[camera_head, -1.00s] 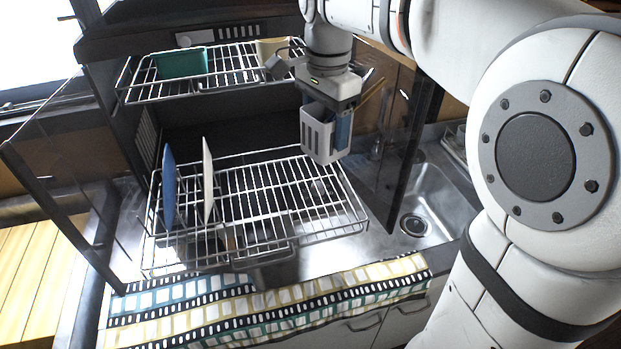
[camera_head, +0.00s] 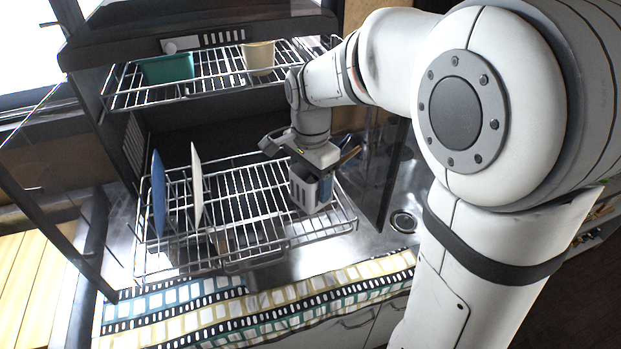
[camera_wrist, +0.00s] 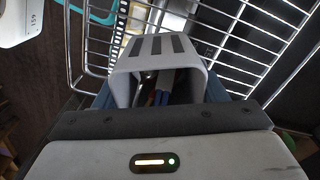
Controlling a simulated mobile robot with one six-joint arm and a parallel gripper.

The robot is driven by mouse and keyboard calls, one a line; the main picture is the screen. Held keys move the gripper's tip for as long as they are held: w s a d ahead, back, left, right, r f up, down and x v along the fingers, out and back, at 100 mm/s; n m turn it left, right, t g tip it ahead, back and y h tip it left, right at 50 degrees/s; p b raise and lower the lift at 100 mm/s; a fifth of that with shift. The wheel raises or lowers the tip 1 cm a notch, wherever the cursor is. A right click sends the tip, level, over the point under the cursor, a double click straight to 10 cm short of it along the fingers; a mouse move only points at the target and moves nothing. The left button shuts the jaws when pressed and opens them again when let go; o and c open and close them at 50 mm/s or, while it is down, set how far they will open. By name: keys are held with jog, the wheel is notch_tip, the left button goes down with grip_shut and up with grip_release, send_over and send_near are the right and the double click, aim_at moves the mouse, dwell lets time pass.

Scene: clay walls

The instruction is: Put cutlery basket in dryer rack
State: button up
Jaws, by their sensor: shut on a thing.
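The white cutlery basket (camera_head: 303,193) is slotted and looks roughly upright. My gripper (camera_head: 316,174) is shut on it from above. The basket is over the right part of the lower wire rack (camera_head: 262,205) of the dryer; I cannot tell whether its base touches the wires. In the wrist view the basket (camera_wrist: 155,47) is in front of my gripper, with cutlery handles inside and rack wires (camera_wrist: 245,30) beyond it. The far side of the basket's base is hidden.
A blue plate (camera_head: 158,192) and a white plate (camera_head: 196,188) stand in the lower rack's left part. The upper rack (camera_head: 215,75) holds a green container (camera_head: 167,68) and a cream cup (camera_head: 259,57). A glass door stands open on each side. The lower rack's middle is clear.

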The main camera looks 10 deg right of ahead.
jog(key=shift+f, duration=0.15)
jog(key=o, duration=1)
notch_tip(320, 180, up, 12)
jog(key=b, duration=0.1)
jog(key=s+d+f+n+t, duration=0.1)
jog(key=s+d+f+n, duration=0.3)
jog(key=s, duration=0.4)
jog(key=s+d+f+n+t, duration=0.2)
jog(key=s+d+f+n, duration=0.2)
jog(key=s+n, duration=0.3)
jog(key=shift+s+d+f, duration=0.15)
jog(key=shift+s+f, duration=0.2)
jog(key=shift+f, duration=0.5)
